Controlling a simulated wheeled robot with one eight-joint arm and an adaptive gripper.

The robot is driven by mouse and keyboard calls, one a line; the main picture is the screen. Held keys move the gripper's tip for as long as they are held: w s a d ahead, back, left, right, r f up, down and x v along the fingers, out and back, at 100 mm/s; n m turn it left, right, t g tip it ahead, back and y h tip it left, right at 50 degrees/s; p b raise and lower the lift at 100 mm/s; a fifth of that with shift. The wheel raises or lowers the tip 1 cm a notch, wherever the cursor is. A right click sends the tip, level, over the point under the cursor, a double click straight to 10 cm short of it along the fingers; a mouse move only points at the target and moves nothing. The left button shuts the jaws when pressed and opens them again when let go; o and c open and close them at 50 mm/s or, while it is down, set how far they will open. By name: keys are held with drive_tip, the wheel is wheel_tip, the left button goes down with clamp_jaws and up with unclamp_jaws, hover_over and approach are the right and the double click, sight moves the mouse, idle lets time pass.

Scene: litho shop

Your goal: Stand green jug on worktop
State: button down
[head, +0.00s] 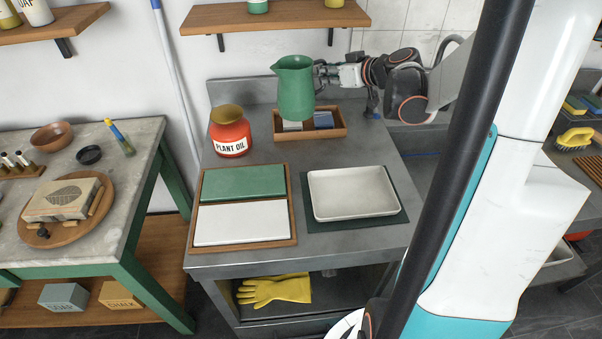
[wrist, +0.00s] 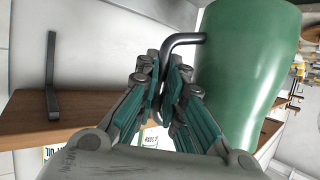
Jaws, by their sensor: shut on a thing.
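The green jug (head: 294,90) is upright near the back of the grey worktop (head: 290,258). In the head view it overlaps the wooden box, and it appears held above it. My gripper (head: 322,77) comes from the right and is shut on the jug's handle. In the wrist view my gripper (wrist: 172,100) has its fingers closed around the dark metal handle (wrist: 185,38), with the green jug body (wrist: 245,70) to the right. The jug's underside is hidden, so the exact gap below it cannot be told.
A red plant oil jar (head: 230,138) stands left of the wooden box (head: 338,130). A framed green and white board pair (head: 291,205) and a white tray (head: 352,193) fill the front. Bare worktop shows between these and the back items. A wall shelf (head: 275,19) hangs above.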

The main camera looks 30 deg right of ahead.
drive_tip(key=s+d+r, duration=0.2)
drive_tip(key=d+r, duration=0.1)
drive_tip(key=d, duration=0.3)
drive_tip(key=f+b, duration=0.2)
drive_tip(key=f, duration=0.4)
drive_tip(key=f+b, duration=0.2)
drive_tip(key=f, duration=0.5)
drive_tip(key=f+b, duration=0.3)
drive_tip(key=f, duration=0.3)
drive_tip(key=shift+s+f, duration=0.25)
drive_tip(key=shift+f, duration=0.25)
drive_tip(key=c, duration=1.7)
unclamp_jaws()
drive_tip(key=shift+s+r+h, duration=0.15)
drive_tip(key=shift+r+h, duration=0.05)
drive_tip(key=shift+h, duration=0.1)
drive_tip(key=p+v, duration=0.3)
drive_tip(key=v, duration=0.8)
drive_tip(key=shift+s+d, duration=0.1)
drive_tip(key=shift+s, duration=0.3)
